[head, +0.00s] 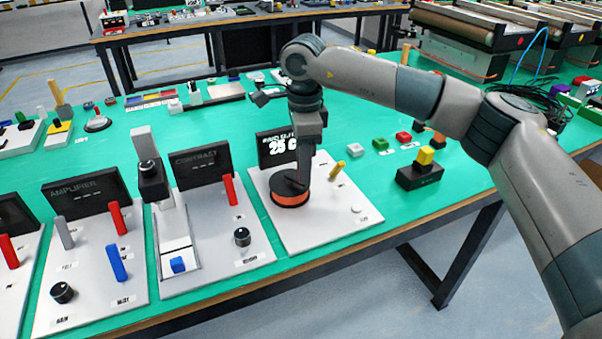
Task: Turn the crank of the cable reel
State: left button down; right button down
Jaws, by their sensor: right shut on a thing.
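The cable reel (291,198) is an orange drum with a black top, standing on a white base plate (325,225) near the table's front edge. My right gripper (303,181) reaches down from above to the top of the reel, jaws shut. It appears to be shut on the crank handle, which the fingers hide. Behind it a black display (277,150) reads "25" with further letters, partly covered by my gripper. My left gripper is not in view.
A yellow lever (337,170) and a white button (356,209) are on the same plate. Right is a black box with a yellow button (425,156). Green mat lies clear between.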

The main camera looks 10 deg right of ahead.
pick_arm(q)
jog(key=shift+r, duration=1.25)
pick_arm(e)
jog(key=shift+w+d+r+n, duration=0.2)
jog(key=shift+w+n, duration=0.1)
jog(key=shift+n, duration=0.5)
jog(key=c, duration=1.6)
grip_release()
jog(key=shift+f, duration=0.1)
